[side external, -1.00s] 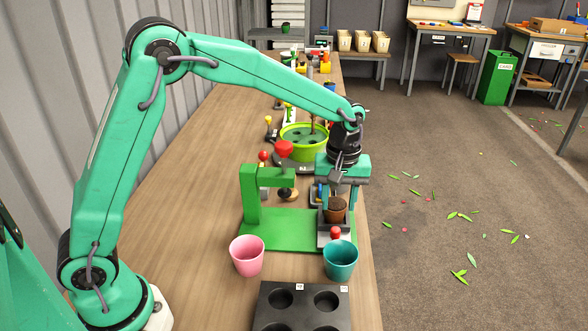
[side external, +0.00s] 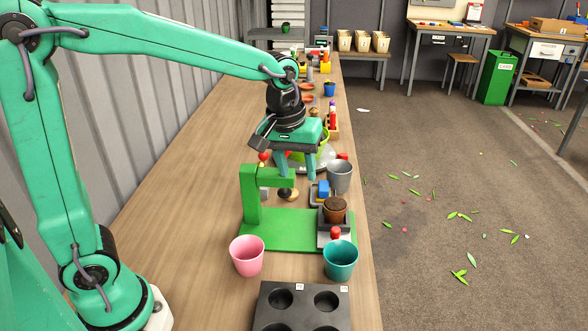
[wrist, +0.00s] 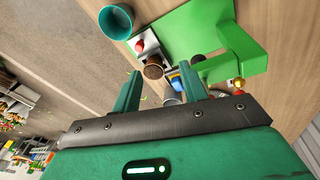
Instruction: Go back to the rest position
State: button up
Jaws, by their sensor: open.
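My gripper (side external: 296,170) is open and empty, pointing down above the back of the green stand (side external: 252,200), near its raised arm. In the wrist view its two green fingers (wrist: 161,84) stand apart with nothing held between them. A brown pot with dark soil (side external: 335,209) stands upright on a grey holder at the right end of the green base, to the right of and below my gripper. The pot also shows in the wrist view (wrist: 153,68) beyond the fingers. The gripper is apart from the pot.
A pink cup (side external: 247,256) and a teal cup (side external: 340,260) stand in front of the green base. A black tray with round holes (side external: 300,310) lies nearest. A grey bucket (side external: 340,176) and a lime-green bowl stand behind. The bench's left side is clear.

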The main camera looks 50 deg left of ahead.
jog(key=s+a+r+m+t, duration=0.1)
jog(key=s+a+m, duration=0.1)
jog(key=s, duration=0.6)
jog(key=s+a+r+m+t, duration=0.2)
jog(key=s+a+m, duration=0.1)
jog(key=s, duration=0.5)
jog(key=shift+s+a+m+t, duration=0.2)
jog(key=shift+s+m+t, duration=0.1)
jog(key=shift+s+m, duration=0.1)
jog(key=shift+o, duration=0.3)
